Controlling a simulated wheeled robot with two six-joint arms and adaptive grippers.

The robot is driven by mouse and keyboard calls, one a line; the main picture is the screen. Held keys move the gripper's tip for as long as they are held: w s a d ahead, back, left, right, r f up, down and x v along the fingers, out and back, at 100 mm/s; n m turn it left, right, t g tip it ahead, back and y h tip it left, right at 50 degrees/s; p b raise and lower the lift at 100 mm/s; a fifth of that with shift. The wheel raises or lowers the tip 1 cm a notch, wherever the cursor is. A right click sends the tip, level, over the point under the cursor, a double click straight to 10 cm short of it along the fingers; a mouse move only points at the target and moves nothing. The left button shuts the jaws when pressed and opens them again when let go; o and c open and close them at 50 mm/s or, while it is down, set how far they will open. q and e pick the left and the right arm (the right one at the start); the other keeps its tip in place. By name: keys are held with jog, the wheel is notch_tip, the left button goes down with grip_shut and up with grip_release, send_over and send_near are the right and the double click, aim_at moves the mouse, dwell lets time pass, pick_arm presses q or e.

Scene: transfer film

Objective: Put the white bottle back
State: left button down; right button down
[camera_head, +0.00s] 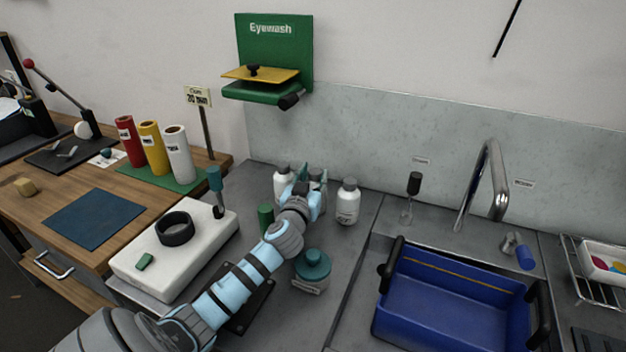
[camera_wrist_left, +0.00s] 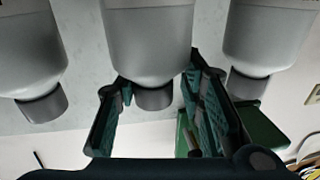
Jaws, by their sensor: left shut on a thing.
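Three white bottles with grey caps stand in a row on the grey counter by the back wall: a left one (camera_head: 283,184), a middle one (camera_head: 318,176) and a right one (camera_head: 347,205). My left gripper (camera_head: 309,190) reaches to the middle bottle and is shut on it, hiding most of it in the head view. In the left wrist view, which is upside down, the middle bottle (camera_wrist_left: 150,40) sits between the green fingers (camera_wrist_left: 155,80). The other two bottles (camera_wrist_left: 28,60) (camera_wrist_left: 262,45) show on either side, apart from the fingers. My right gripper is out of view.
A teal-lidded jar (camera_head: 312,268) and a green cylinder (camera_head: 266,217) stand near my left arm. A white block (camera_head: 190,258) with a black ring is at left. A blue tub (camera_head: 450,300) sits at the sink. A green eyewash station (camera_head: 272,50) hangs above.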

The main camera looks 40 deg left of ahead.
pick_arm(q)
jog(key=c, duration=1.1)
grip_release()
jog(key=shift+r, duration=0.1)
jog(key=v, duration=0.7)
jog(key=shift+s+d, duration=0.1)
jog(key=shift+s, duration=0.15)
